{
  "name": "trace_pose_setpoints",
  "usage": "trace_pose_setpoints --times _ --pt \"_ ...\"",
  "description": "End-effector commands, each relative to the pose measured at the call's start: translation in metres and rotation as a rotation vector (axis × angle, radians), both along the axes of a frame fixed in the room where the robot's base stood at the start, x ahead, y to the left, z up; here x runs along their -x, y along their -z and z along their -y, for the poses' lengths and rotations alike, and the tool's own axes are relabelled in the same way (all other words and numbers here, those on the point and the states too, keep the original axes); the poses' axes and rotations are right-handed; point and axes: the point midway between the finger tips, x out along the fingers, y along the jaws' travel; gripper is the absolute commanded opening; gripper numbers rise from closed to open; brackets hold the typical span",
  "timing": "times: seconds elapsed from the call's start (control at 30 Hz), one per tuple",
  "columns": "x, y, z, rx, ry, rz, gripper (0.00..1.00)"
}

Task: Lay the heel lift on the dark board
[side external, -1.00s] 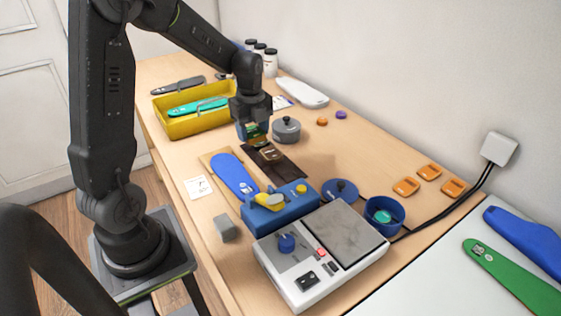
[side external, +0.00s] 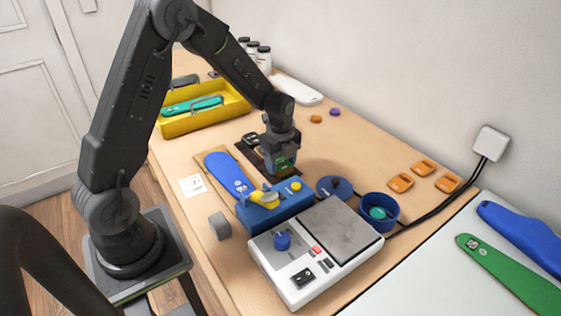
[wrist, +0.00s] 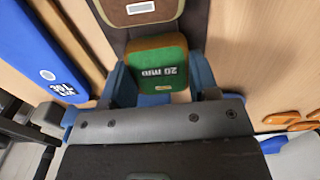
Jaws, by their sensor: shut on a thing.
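My gripper (side external: 281,168) is shut on a green heel lift with an orange-brown edge (wrist: 158,66). The lift is marked "20 mm" and sits between my blue fingers in the wrist view; a bit of its green shows in the side view (side external: 284,161). The dark board (side external: 246,152) is a dark brown strip lying on the table. My gripper is over its near right end. A brown piece with a white label (wrist: 140,9) lies on the board just beyond the held lift. I cannot tell whether the lift touches the board.
A blue insole (side external: 228,173) lies left of the board. A blue block with yellow parts (side external: 275,208) stands close in front of my gripper, with a white machine (side external: 318,250) nearer the camera. A yellow tray (side external: 205,123) is behind. Orange pieces (side external: 424,167) lie right.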

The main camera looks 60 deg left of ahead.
Motion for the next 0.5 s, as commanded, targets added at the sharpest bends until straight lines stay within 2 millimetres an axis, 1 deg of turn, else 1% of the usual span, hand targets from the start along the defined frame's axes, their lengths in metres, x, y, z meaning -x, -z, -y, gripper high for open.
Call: trace_pose_setpoints --times 0.27,0.3,0.5 --pt "0.0002 0.003 -0.0001 0.0 0.0 -0.001 0.33" --pt "0.0 0.0028 -0.0002 0.0 0.0 0.0 0.58" --pt "0.0001 0.0025 -0.0002 0.0 0.0 0.0 0.77"
